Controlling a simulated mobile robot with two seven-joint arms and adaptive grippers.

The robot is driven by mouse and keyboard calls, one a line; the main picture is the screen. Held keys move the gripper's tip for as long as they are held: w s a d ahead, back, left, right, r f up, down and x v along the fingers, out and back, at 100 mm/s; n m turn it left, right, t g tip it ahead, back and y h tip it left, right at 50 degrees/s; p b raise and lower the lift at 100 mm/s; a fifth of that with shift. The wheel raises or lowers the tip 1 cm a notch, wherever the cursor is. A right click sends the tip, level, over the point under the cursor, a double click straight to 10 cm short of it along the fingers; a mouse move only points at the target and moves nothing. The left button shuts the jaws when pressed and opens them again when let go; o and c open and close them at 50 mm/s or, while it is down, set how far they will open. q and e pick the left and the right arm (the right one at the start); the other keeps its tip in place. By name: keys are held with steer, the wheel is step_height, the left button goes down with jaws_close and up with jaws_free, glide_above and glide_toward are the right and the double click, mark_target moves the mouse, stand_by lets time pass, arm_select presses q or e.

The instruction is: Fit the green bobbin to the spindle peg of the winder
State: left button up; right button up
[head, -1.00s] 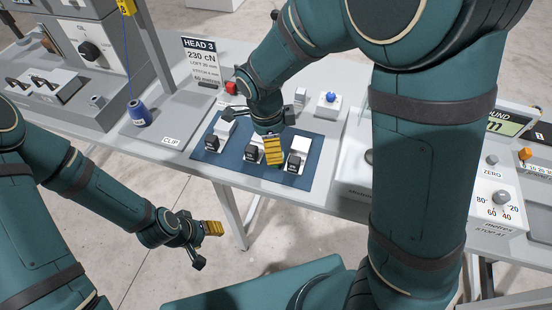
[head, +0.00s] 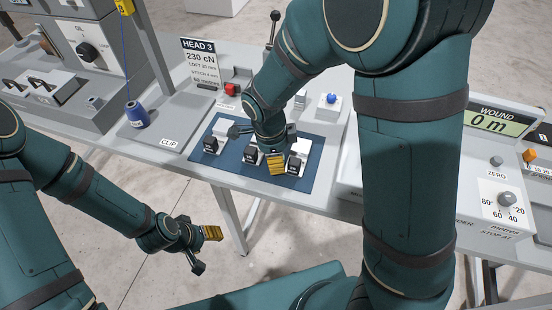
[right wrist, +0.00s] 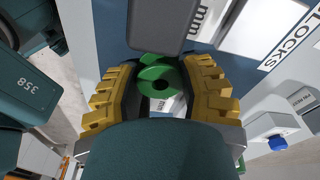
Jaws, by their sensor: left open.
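The green bobbin (right wrist: 153,77) shows in the right wrist view between the yellow fingers of my right gripper (right wrist: 164,75). Both fingers flank it closely; whether they press on it I cannot tell. In the head view my right gripper (head: 276,163) points down over the blue mat (head: 232,174), and the bobbin is hidden there. My left gripper (head: 205,248) is open and empty, in front of the table.
Several white blocks with black parts, one of them at the left (head: 210,144), stand on the mat around my right gripper. A blue thread cone (head: 137,115), a red button (head: 232,89) and a blue button (head: 332,98) are nearby. The "HEAD 3" sign (head: 201,62) stands behind.

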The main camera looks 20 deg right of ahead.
steer(key=shift+c, duration=0.4)
step_height(320, 180, up, 9)
steer(key=p, duration=0.2)
steer(key=shift+f+p, duration=0.2)
steer(key=shift+p, duration=0.15)
steer(key=shift+r, duration=0.7)
steer(key=shift+s, duration=0.1)
